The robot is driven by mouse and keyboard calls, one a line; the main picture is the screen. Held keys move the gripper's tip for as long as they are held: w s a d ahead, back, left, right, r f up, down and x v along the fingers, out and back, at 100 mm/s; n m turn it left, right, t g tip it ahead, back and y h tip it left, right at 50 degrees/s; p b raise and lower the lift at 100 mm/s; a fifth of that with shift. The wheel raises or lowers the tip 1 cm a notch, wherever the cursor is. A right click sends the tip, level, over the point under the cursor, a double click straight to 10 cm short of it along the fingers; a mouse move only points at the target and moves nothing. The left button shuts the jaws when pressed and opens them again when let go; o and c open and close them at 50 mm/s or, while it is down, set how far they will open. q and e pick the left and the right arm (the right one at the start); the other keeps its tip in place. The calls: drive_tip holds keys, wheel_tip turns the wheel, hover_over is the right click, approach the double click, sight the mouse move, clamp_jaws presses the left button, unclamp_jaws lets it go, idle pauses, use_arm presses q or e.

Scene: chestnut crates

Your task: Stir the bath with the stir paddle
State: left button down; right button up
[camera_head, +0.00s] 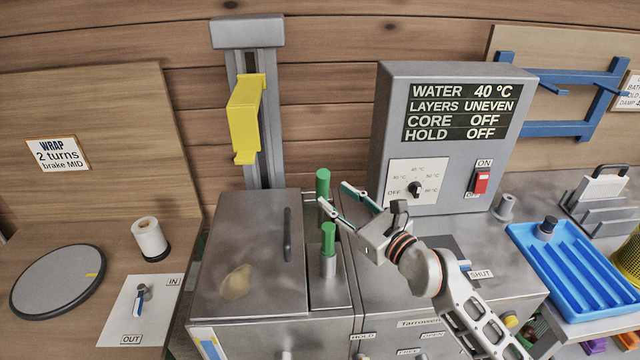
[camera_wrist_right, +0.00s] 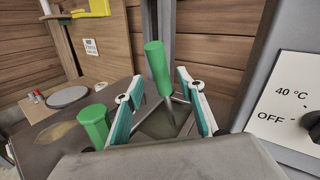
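The bath is the grey metal tank (camera_head: 245,255) with a stained lid and a narrow opening at its right side. A green handle (camera_head: 323,183) on a thin metal shaft, seemingly the stir paddle, stands up at the back of this opening; its lower end is hidden. My right gripper (camera_head: 333,196) is open beside this handle. In the right wrist view the handle (camera_wrist_right: 157,68) appears in the gap between the spread fingers (camera_wrist_right: 158,100), with no visible contact. A second green handle (camera_head: 328,240) stands on a metal cylinder nearer the front. My left gripper is out of view.
A control box (camera_head: 440,140) reads water 40 °C, layers uneven, core off, hold off. A yellow bracket (camera_head: 245,115) sits on a column behind the bath. A blue tray (camera_head: 575,275) lies at right; a turntable (camera_head: 57,282) and white roll (camera_head: 149,238) stand at left.

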sight(327, 190)
drive_tip(key=shift+x, duration=3.2)
clamp_jaws()
